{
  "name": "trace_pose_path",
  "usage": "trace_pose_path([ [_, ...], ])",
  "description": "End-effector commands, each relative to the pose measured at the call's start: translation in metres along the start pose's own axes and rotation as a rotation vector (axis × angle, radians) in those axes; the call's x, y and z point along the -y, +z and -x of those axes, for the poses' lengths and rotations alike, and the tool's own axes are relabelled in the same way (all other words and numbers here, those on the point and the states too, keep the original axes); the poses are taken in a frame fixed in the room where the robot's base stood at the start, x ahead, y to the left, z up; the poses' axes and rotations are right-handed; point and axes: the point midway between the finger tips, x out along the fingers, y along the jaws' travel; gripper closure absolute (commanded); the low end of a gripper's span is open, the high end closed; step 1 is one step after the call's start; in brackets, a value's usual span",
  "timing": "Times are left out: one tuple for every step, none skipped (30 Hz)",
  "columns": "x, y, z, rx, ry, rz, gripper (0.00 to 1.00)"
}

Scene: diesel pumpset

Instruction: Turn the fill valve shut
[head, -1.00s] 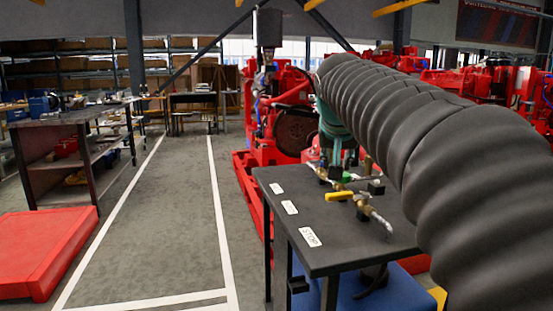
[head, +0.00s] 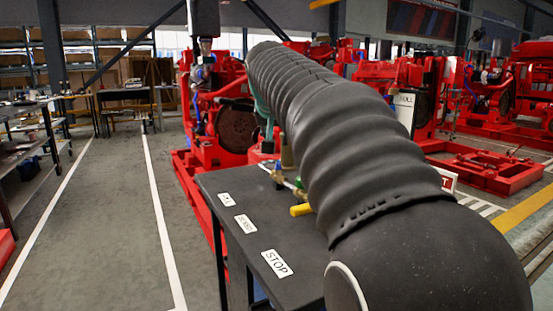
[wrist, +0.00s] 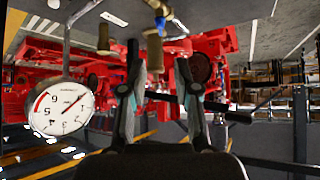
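A yellow valve lever (head: 301,210) shows on the dark table in the head view, partly hidden by my arm. Brass fittings (head: 278,178) stand just behind it. I cannot tell which one is the fill valve. The brass fitting lies beyond the fingertips. In the head view my arm mostly hides the gripper.
The dark table (head: 232,183) carries several white labels, one reading STOP (head: 277,263). A round dial gauge (wrist: 62,108) is close to the left finger in the wrist view. Red engines (head: 235,125) stand behind the table. The floor (head: 100,220) left of it is clear.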

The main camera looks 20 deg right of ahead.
Motion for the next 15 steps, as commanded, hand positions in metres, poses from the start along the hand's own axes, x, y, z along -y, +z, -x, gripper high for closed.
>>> trace_pose_path([
  [0.000, 0.002, -0.012, 0.005, 0.002, 0.000, 0.69],
  [0.000, 0.002, -0.017, 0.005, 0.002, 0.001, 0.69],
  [0.000, 0.002, -0.025, 0.004, 0.002, 0.001, 0.69],
  [0.000, 0.002, -0.030, 0.005, 0.002, 0.001, 0.69],
  [0.000, 0.002, -0.036, 0.005, 0.002, 0.001, 0.69],
  [0.000, 0.002, -0.044, 0.005, 0.002, 0.001, 0.69],
  [0.000, 0.002, -0.049, 0.005, 0.002, 0.001, 0.69],
  [-0.001, 0.002, -0.055, 0.005, 0.002, 0.000, 0.69],
  [-0.001, 0.002, -0.063, 0.005, 0.003, 0.000, 0.69],
  [-0.001, 0.002, -0.068, 0.005, 0.003, 0.000, 0.69],
  [-0.001, 0.001, -0.073, 0.004, 0.003, -0.001, 0.69],
  [-0.002, 0.001, -0.080, 0.004, 0.003, -0.001, 0.69],
  [-0.002, 0.001, -0.085, 0.004, 0.003, -0.001, 0.69],
  [-0.002, 0.001, -0.089, 0.005, 0.004, -0.001, 0.69],
  [-0.002, 0.001, -0.094, 0.003, 0.003, -0.002, 0.69],
])
